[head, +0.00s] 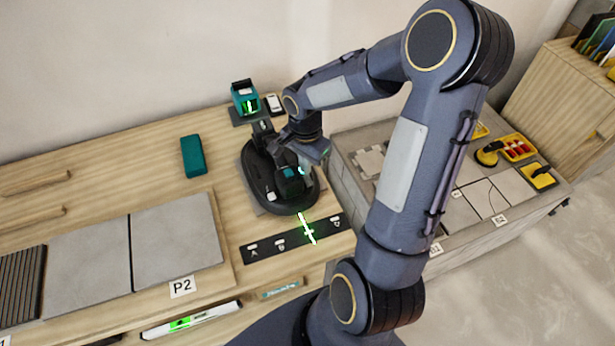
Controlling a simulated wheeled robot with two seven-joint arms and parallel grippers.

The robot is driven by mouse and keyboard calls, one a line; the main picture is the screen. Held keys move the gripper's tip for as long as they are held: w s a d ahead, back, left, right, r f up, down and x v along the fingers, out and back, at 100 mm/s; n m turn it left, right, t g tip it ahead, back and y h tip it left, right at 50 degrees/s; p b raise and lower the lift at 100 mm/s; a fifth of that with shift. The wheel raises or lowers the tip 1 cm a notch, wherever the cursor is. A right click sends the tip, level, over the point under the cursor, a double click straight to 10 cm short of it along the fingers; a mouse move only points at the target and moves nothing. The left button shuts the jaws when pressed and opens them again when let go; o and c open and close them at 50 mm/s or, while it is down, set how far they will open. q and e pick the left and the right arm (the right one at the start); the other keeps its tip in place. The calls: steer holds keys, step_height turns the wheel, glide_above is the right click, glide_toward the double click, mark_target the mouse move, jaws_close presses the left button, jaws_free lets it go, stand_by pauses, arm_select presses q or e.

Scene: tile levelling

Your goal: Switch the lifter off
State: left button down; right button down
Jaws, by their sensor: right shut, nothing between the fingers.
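The lifter (262,192) is a dark, rounded device with a teal-and-black block on top, sitting on the wooden bench. My right arm reaches over from the right. My right gripper (300,168) is shut and empty, at the top of the lifter. The gripper and arm hide part of the lifter, including its back right. I cannot tell whether the fingertips touch it, and its switch is not clear to see. A small cyan light shows beside the gripper. My left gripper is not in view.
A green laser level (245,97) stands behind the lifter. A dark strip marked with letters (265,247) lies in front, crossed by a green light line. A teal box (193,156) and grey tiles (176,240) are to the left. Yellow trays (516,147) are at right.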

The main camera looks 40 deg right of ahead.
steer(key=shift+f+b, duration=0.85)
steer(key=shift+f, duration=0.05)
steer(key=shift+r, duration=0.1)
stand_by(0.3)
steer(key=shift+r+p, duration=2.45)
steer(key=shift+r, duration=1)
